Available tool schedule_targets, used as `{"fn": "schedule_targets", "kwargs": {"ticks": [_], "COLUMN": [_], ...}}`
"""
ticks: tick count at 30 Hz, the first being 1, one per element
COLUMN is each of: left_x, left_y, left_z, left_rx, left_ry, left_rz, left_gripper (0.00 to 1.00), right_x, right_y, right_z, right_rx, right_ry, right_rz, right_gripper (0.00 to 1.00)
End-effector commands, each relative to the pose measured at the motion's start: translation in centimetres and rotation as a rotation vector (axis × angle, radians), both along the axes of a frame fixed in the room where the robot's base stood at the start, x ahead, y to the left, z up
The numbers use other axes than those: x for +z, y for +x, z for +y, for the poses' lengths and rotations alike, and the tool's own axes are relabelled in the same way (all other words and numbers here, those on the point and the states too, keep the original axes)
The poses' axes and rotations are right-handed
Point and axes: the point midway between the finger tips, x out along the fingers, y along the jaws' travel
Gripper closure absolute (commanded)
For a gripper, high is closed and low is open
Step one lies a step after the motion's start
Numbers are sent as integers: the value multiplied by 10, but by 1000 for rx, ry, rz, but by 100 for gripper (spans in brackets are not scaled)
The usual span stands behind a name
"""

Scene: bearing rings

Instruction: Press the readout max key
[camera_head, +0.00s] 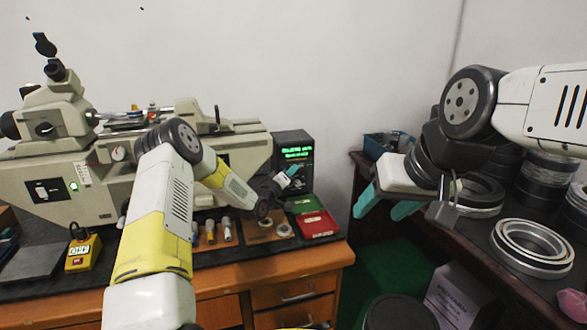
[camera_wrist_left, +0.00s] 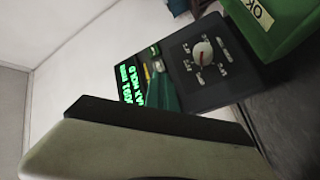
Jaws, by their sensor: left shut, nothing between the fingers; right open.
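The readout (camera_head: 304,139) is a black box with green lit text at the back right of the left bench. In the left wrist view the readout (camera_wrist_left: 215,88) shows a green display, a round dial with a pale knob, and a few small coloured keys between them. I cannot read which key is max. My left gripper (camera_head: 291,171) is shut and empty, right in front of the readout. In the left wrist view its teal fingertips (camera_wrist_left: 162,92) are beside the small keys; I cannot tell whether they touch. My right gripper (camera_head: 385,204) is open and empty near the right bench.
A green tray (camera_head: 303,203) and a red tray (camera_head: 316,225) lie below the readout. A large measuring machine (camera_head: 110,170) fills the left bench. A yellow switch box (camera_head: 83,253) stands in front. Metal rings (camera_head: 532,247) lie on the right bench.

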Motion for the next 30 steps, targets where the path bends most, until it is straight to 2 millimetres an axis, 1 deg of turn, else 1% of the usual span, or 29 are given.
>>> {"fn": "schedule_targets", "kwargs": {"ticks": [5, 12, 23, 30], "left_x": [0, 0, 0, 0], "left_y": [-3, -13, -16, -37], "left_z": [-1, -4, -5, -12], "left_rx": [1, 0, 0, -1], "left_ry": [-1, 0, 0, -1], "left_rz": [0, 0, 0, 0], "left_gripper": [100, 100, 100, 100], "right_x": [0, 0, 0, 0], "right_y": [0, 0, 0, 0], "right_z": [0, 0, 0, 0], "right_rx": [0, 0, 0, 0], "right_ry": [0, 0, 0, 0], "right_rz": [0, 0, 0, 0], "right_gripper": [45, 45, 45, 45]}}
